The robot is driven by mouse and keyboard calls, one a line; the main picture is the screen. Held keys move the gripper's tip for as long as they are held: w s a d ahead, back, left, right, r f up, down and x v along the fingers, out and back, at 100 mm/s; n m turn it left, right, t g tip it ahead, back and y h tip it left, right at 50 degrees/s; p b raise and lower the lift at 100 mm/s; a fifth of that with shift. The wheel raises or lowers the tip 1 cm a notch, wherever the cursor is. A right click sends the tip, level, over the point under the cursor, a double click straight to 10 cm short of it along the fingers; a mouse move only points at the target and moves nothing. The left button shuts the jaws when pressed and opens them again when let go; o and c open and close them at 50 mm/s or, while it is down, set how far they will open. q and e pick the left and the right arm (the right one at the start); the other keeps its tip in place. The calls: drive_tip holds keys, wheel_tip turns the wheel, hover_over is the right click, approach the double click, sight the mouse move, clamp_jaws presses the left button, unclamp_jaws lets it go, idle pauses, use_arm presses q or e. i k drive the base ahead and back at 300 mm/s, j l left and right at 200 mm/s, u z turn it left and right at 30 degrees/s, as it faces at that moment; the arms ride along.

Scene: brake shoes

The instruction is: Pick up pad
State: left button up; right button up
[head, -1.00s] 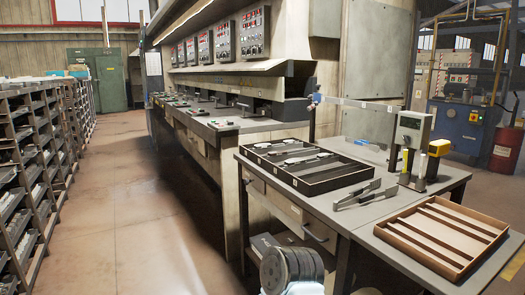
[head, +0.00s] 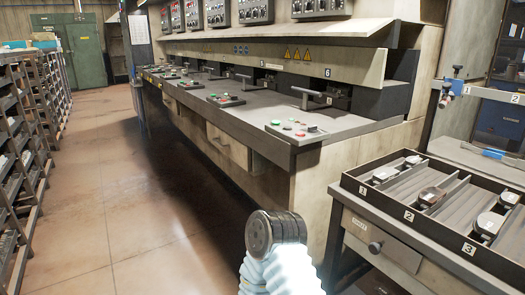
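Several small metallic pads lie in a black divided tray (head: 375,198) on the table at right. One pad (head: 385,174) and another (head: 413,160) are in the compartment marked 1. A darker pad (head: 431,196) is in the one marked 2. Two more, a pad (head: 489,224) and another pad (head: 509,199), are in the one marked 3. A part of my own arm, with a dark round cap and a pale ribbed sleeve, rises at the bottom centre, left of the table. Neither gripper shows.
A long workbench (head: 240,118) with control panels and levers runs along the middle. The tray's table (head: 385,240) has a drawer at its front. A shelf rack (head: 40,140) stands at left. The floor (head: 120,190) between rack and bench is clear.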

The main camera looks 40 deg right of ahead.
sight(428, 198)
drive_tip(key=i+z, duration=0.15)
drive_tip(key=i, duration=0.3)
drive_tip(key=i+j+z, duration=0.15)
drive_tip(key=i, duration=0.3)
drive_tip(key=i+j+z, duration=0.1)
drive_tip(key=i, duration=0.4)
drive_tip(key=i+j+z, duration=0.15)
drive_tip(key=i, duration=0.3)
drive_tip(key=j+z, duration=0.1)
drive_tip(key=z, duration=2.6)
